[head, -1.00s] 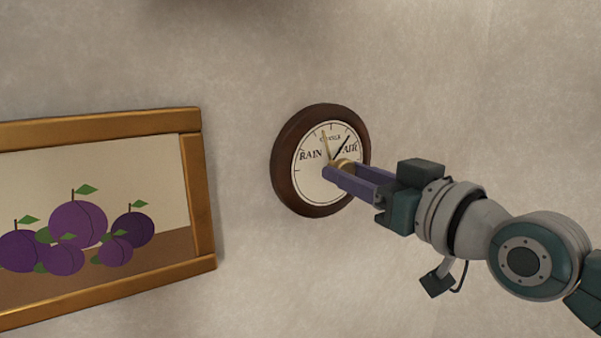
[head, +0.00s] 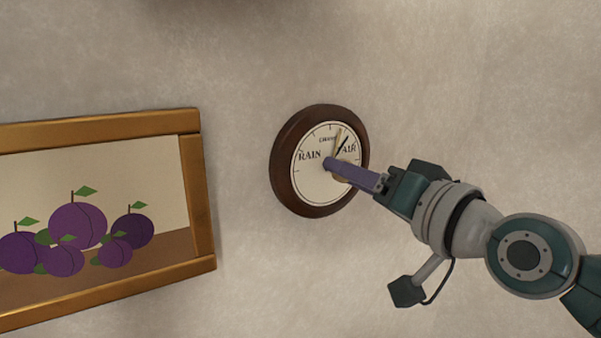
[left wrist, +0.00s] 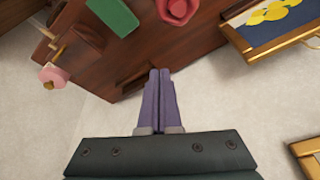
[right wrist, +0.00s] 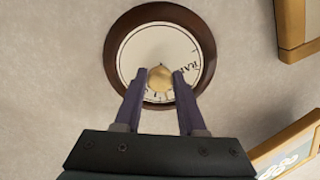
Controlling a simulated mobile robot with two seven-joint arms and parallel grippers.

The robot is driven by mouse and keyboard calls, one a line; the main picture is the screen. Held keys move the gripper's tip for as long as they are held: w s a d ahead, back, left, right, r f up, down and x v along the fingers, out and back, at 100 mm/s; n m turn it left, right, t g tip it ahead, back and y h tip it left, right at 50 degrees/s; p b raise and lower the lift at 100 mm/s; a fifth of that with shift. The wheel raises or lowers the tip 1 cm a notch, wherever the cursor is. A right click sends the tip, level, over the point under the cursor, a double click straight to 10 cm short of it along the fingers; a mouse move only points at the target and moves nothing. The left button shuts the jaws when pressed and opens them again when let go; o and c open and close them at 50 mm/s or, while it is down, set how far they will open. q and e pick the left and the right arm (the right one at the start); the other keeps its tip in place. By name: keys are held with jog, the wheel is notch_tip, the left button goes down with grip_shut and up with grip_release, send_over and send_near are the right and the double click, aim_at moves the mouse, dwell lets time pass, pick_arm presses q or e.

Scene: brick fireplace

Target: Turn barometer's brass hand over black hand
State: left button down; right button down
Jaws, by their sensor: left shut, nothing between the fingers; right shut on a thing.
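The barometer (head: 287,188) is a round dial in a dark wooden rim on the wall; it also shows in the right wrist view (right wrist: 124,32). Its thin brass hand (head: 337,142) points up and slightly right, just left of the short black hand (head: 345,142), with a narrow gap between their tips. My right gripper (head: 330,164) is at the dial's middle. In the right wrist view its fingers are on both sides of the round brass knob (right wrist: 160,77), holding it. In that view the hands are hidden. My left gripper (left wrist: 159,73) is shut and empty, away from the barometer.
A gold-framed plum picture (head: 207,240) hangs left of the barometer. Bare wall surrounds the dial. In the left wrist view, a dark wooden surface (left wrist: 130,50) with a green block (left wrist: 113,16) and a pink-red object (left wrist: 178,10) lies beyond the left fingers.

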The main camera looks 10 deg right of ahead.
jog(key=shift+m, duration=2.2)
jog(key=c, duration=0.5)
grip_release()
jog(key=shift+s, duration=0.15)
jog(key=v, duration=0.9)
jog(key=shift+s+d, duration=0.15)
jog(key=shift+s, duration=0.15)
